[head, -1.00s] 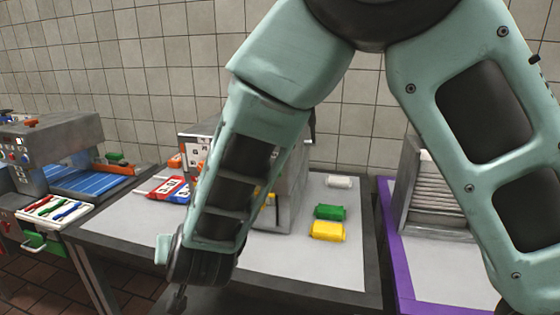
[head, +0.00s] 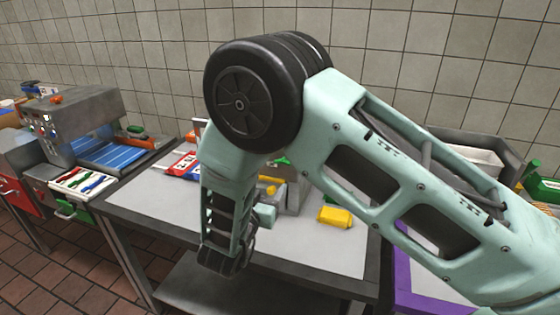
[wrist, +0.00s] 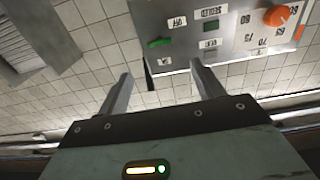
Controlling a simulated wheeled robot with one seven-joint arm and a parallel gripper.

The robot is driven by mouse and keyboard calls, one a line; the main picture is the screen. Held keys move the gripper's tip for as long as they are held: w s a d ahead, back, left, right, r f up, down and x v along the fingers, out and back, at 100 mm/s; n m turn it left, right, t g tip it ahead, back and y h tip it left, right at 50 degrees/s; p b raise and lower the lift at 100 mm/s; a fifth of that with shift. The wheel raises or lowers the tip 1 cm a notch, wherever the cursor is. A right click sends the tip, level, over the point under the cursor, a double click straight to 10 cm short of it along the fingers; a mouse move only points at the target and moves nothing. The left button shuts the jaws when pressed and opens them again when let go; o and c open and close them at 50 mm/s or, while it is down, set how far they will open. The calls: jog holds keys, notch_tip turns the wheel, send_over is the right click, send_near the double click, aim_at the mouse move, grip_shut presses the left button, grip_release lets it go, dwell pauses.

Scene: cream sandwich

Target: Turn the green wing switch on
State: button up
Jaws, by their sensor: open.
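The green wing switch (wrist: 159,43) sits on the grey panel (wrist: 228,38) of a machine in the wrist view, beside a small OFF label (wrist: 177,22). The lettering there appears upside down. My gripper (wrist: 162,82) is open, with nothing between its two fingers. The switch shows beyond the gap between the fingertips, and no contact is visible. In the head view my arm covers most of the machine (head: 292,196), and the switch and gripper fingers cannot be made out there.
An orange dial (wrist: 276,16) with numbers is on the same panel. A yellow block (head: 335,216) lies on the table (head: 318,254), right of the machine. A red and blue box (head: 181,166) lies at the left. Another machine (head: 88,112) stands further left.

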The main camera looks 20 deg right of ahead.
aim_at(282, 163)
jog(key=p+x, duration=0.3)
jog(key=x, duration=0.8)
jog(key=shift+p, duration=0.4)
jog(key=c, duration=1)
